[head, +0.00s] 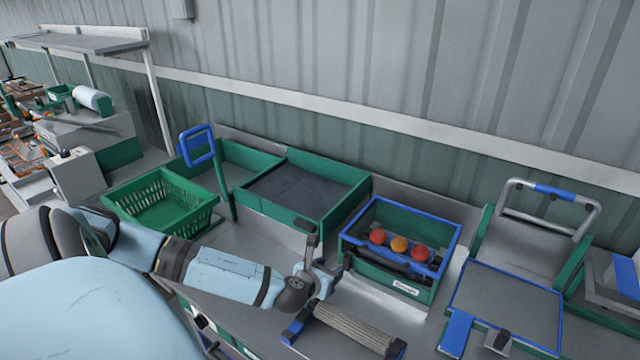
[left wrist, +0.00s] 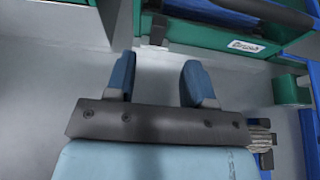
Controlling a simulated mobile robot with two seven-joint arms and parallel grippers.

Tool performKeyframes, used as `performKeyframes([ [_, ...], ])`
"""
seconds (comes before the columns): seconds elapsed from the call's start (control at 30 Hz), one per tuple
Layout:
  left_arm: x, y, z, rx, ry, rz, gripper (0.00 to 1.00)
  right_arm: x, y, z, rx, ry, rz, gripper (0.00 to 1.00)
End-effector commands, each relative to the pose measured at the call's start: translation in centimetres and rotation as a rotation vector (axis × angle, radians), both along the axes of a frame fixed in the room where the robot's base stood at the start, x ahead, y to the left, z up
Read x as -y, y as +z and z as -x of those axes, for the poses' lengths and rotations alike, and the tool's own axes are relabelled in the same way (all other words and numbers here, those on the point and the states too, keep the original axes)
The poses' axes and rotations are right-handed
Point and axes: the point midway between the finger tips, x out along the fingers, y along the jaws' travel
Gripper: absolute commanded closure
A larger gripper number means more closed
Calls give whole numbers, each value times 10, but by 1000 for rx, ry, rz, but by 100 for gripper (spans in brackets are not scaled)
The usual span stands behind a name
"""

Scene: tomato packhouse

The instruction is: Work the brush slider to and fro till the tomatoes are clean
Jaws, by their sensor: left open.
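Three tomatoes (head: 398,244), two red and one orange, lie in a green box with a blue rim (head: 443,258). A dark bar (head: 388,262) runs across the front of the box, above a white label; it may be the slider's handle. My left gripper (head: 326,269) is open and empty, just left of the box's front corner, apart from the bar. In the left wrist view, its two blue fingers (left wrist: 160,80) stand apart over bare grey bench. The labelled green box front (left wrist: 210,32) and dark bar (left wrist: 262,12) lie ahead to the right. My right gripper is not in view.
A ribbed roller (head: 352,328) with blue ends stands in front of the box, close to my left gripper. A green basket (head: 160,203) and green bin (head: 350,203) stand left. A blue-edged grey tray (head: 508,305) is right. A corrugated wall closes the back.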

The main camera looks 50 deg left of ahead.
Motion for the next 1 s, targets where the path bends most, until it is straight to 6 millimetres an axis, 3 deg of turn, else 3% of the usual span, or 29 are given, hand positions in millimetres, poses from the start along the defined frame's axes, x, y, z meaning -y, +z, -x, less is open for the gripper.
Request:
performKeyframes([
  [0.1, 5, 8, 21, -1, -1, 0, 51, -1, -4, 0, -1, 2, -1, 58],
  [0.3, 10, 16, 39, 1, 1, -2, 51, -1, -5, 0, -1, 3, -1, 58],
  [1.0, 10, 18, 41, 1, 1, -1, 51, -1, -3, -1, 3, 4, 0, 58],
])
